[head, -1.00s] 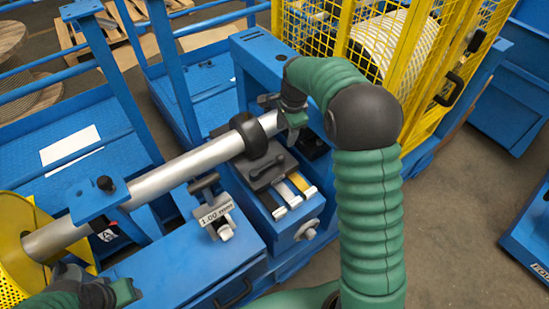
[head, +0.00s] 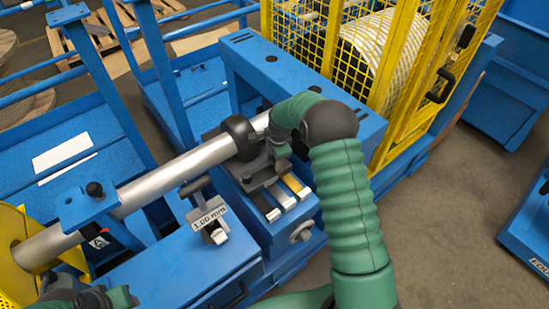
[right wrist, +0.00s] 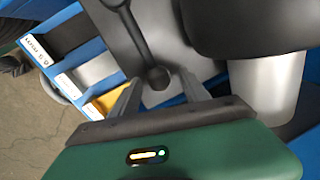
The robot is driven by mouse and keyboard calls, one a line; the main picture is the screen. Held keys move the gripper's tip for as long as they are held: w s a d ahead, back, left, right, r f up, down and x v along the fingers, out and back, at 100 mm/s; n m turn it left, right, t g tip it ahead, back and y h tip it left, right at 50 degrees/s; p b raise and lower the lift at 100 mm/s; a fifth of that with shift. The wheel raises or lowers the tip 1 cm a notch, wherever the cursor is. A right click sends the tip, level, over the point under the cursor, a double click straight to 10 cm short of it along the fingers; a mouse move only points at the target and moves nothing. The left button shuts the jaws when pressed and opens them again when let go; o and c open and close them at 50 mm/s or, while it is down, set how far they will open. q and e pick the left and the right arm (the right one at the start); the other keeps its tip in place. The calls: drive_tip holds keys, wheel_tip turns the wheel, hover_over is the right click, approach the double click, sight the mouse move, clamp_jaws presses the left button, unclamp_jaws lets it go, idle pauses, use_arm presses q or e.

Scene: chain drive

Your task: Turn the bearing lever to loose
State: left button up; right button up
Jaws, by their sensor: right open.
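The bearing lever (right wrist: 130,35) is a dark arm with a round knob, on the grey bearing block (right wrist: 175,50), in the right wrist view. My right gripper (right wrist: 162,80) is open, with its fingers either side of the knob; contact cannot be told. In the head view my right gripper (head: 281,156) is over the bearing block (head: 250,172) beside the black collar (head: 241,136) on the silver shaft (head: 175,174), hiding much of the lever. My left gripper (head: 120,297) is at the lower left edge, its jaws unclear.
Coloured strips in slots (head: 285,198) lie in front of the block. A small stand with a "1.00 mm" label (head: 209,218) is on the blue cabinet to the left. A yellow mesh guard (head: 400,60) stands behind right. Open floor (head: 450,210) lies to the right.

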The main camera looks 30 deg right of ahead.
drive_tip(key=shift+a+r, duration=0.15)
drive_tip(key=shift+a, duration=0.3)
drive_tip(key=shift+c, duration=0.7)
drive_tip(key=shift+a, duration=0.15)
drive_tip(key=c, duration=0.5)
drive_tip(key=shift+d, duration=0.2)
drive_tip(key=c, duration=0.5)
drive_tip(key=shift+d, duration=0.1)
clamp_jaws()
